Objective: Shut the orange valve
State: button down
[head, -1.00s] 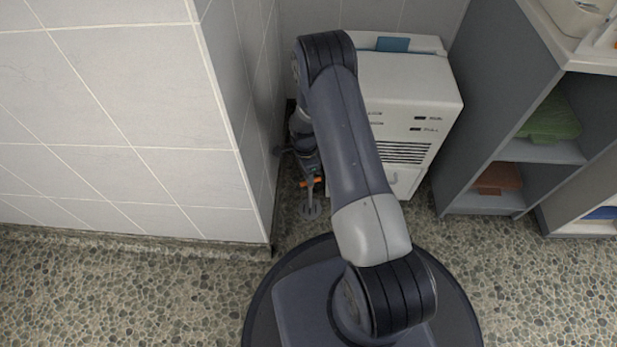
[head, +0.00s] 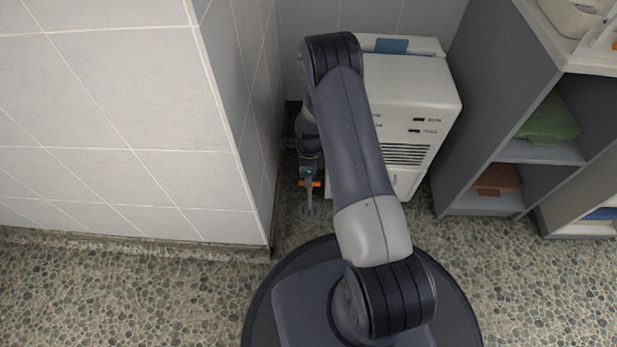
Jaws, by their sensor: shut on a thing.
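The orange valve (head: 316,184) is a small orange handle on a thin grey upright pipe (head: 310,198), low in the gap between the tiled wall and the white machine. The pipe has a round grey foot on the floor. My gripper (head: 309,178) points down at the handle and is shut on it. Orange shows on both sides of the gripper. The fingertips are small and dark here, and the middle of the handle is hidden behind them.
The tiled wall corner (head: 255,140) stands close on the left. The white machine (head: 410,95) stands close on the right of my arm. A grey shelf unit (head: 500,90) with folded green towels (head: 550,120) is further right. Pebbled floor (head: 130,290) is clear in front.

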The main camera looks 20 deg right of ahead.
jog(key=c, duration=1.4)
grip_release()
notch_tip(320, 180, up, 11)
jog(key=w+p, duration=0.2)
jog(key=p, duration=0.2)
jog(key=shift+d+f, duration=0.2)
jog(key=shift+d, duration=0.15)
jog(key=f+b, duration=0.1)
jog(key=f, duration=0.2)
jog(key=s+f+b, duration=0.1)
jog(key=f, duration=0.3)
jog(key=s+f+b, duration=0.1)
jog(key=f+b, duration=0.1)
jog(key=f, duration=0.1)
jog(key=shift+a+f, duration=0.35)
jog(key=shift+n, duration=0.3)
jog(key=shift+r, duration=0.15)
